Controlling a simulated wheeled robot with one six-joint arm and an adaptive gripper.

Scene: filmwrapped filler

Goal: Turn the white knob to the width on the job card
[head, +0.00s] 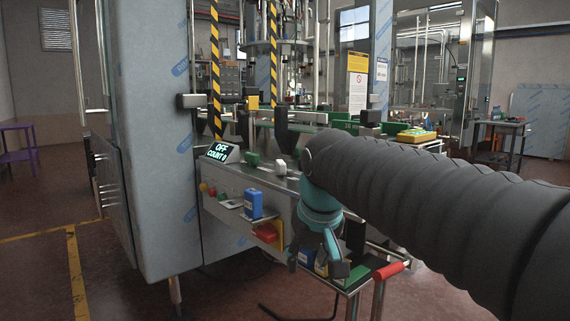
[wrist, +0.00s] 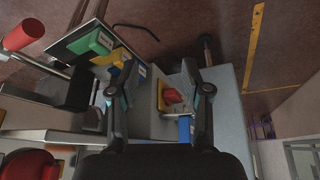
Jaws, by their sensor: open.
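A small white knob (head: 280,168) sits on the machine's steel deck in the head view, right of a green knob (head: 253,159). I cannot make out its setting. A small white card (head: 230,204) lies on the front panel; its print is too small to read, and I cannot tell if it is the job card. My gripper (head: 317,265) is open and points down in front of the machine, below and right of the white knob and apart from it. In the wrist view my gripper (wrist: 152,82) shows its two fingers spread and empty. I cannot make out the white knob there.
A display (head: 217,153) reads OFF, COUNT 0. A blue box (head: 254,204) and a red switch (head: 267,233) on a yellow plate stick out from the front. A red-handled bar (head: 390,270) is right of my gripper. Green and yellow boxes (wrist: 92,43) lie on a shelf.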

